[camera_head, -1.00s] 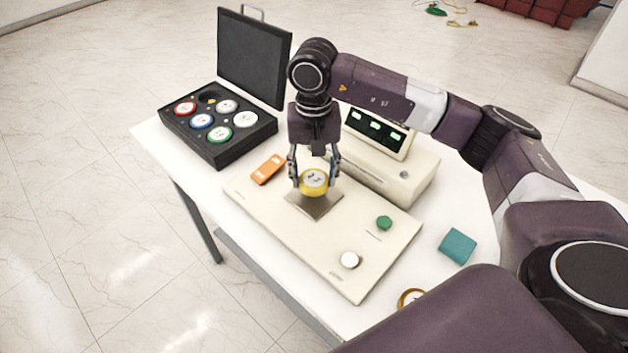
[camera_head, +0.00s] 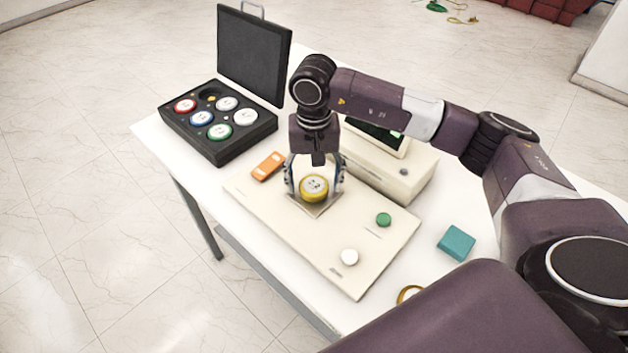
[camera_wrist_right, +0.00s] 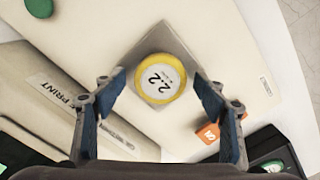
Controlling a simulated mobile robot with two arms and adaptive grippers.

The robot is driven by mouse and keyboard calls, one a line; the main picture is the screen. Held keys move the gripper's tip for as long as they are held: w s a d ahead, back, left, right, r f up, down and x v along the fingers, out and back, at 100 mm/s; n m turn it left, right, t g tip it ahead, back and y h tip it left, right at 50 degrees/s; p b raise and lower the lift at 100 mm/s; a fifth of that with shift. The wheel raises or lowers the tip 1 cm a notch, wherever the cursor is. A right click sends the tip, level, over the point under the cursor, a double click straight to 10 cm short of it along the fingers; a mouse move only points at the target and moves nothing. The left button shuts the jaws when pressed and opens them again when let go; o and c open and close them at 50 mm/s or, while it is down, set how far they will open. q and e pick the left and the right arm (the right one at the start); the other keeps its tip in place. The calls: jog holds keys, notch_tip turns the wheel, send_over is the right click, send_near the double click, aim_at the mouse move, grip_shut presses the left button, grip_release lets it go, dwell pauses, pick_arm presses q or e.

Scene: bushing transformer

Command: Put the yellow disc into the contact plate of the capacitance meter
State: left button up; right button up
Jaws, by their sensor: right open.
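The yellow disc (camera_head: 314,187), with a white top marked 2.2, lies on the square metal contact plate (camera_head: 308,211) of the cream capacitance meter board (camera_head: 262,207). In the right wrist view the disc (camera_wrist_right: 160,79) sits within the plate (camera_wrist_right: 184,54), whose corners show around it. My right gripper (camera_head: 314,194) is above the disc with its fingers spread to either side. In the right wrist view its blue-padded fingers (camera_wrist_right: 163,80) are open, with clear gaps to the disc. My left gripper is not in view.
The meter's display box (camera_head: 385,165) stands behind the board, partly hidden by my arm. An orange block (camera_head: 268,166), a teal block (camera_head: 456,243) and an open black case (camera_head: 226,147) of discs are nearby.

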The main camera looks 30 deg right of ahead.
aim_at(314, 185)
jog(key=shift+r, duration=0.15)
jog(key=shift+w+r, duration=0.1)
jog(key=shift+r, duration=0.15)
notch_tip(314, 185, up, 12)
jog(key=b, duration=0.3)
jog(key=shift+f, duration=0.25)
